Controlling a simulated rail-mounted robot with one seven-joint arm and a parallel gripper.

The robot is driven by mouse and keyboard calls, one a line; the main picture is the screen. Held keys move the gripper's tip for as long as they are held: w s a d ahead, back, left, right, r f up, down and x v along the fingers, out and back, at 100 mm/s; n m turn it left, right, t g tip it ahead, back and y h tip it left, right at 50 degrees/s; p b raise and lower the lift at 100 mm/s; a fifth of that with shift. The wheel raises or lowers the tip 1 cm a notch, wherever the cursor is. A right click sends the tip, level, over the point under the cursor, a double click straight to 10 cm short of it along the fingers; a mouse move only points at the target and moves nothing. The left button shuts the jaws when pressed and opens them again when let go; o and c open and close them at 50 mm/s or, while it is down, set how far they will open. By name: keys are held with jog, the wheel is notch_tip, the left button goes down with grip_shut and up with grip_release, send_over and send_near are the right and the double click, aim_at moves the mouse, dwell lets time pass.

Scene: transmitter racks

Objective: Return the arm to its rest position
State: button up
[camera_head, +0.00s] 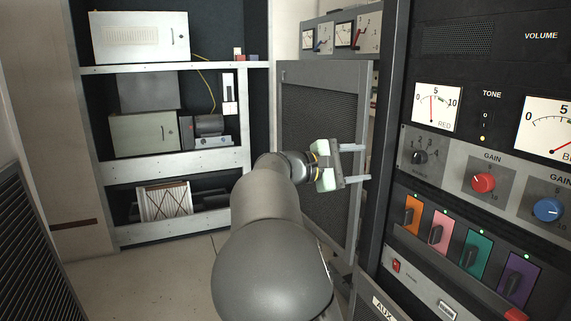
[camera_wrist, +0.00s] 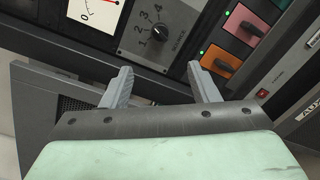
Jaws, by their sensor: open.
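My gripper (camera_head: 356,164) is in the middle of the head view, at the end of my grey arm, which reaches up and forward from the bottom. Its two grey fingers point right, toward the transmitter rack (camera_head: 385,130). The fingers are apart and nothing shows between them. In the wrist view the open fingers (camera_wrist: 164,88) point at the rack front, below the source knob (camera_wrist: 158,34) and left of the orange switch (camera_wrist: 219,62). I see no contact with the panel.
The rack front on the right carries a red gain knob (camera_head: 483,183), a blue gain knob (camera_head: 547,209) and several coloured switches. A grey mesh door (camera_head: 318,120) stands open behind my gripper. A shelf unit (camera_head: 180,68) stands at the back left. Floor (camera_head: 150,275) is clear left of my arm.

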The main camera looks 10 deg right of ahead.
jog(key=s+f+m+g+y+p, duration=0.1)
jog(key=s+f+y, duration=0.35)
jog(key=f, duration=0.35)
jog(key=s+f+m+y+p, duration=0.1)
jog(key=s+f+y, duration=0.3)
jog(key=s+f, duration=0.25)
jog(key=s+a+f+m+y+p, duration=0.1)
jog(key=s+a+f+m+y, duration=0.2)
jog(key=s+a+f+y, duration=0.5)
jog(key=s+a+f+m+y+p, duration=0.1)
jog(key=s+a+f+m, duration=0.15)
jog(key=s+a, duration=1)
notch_tip(320, 180, down, 10)
jog(key=d+b, duration=0.2)
jog(key=b, duration=0.7)
jog(key=shift+d+f+g, duration=0.15)
jog(key=shift+f+g, duration=0.1)
jog(key=shift+g, duration=0.05)
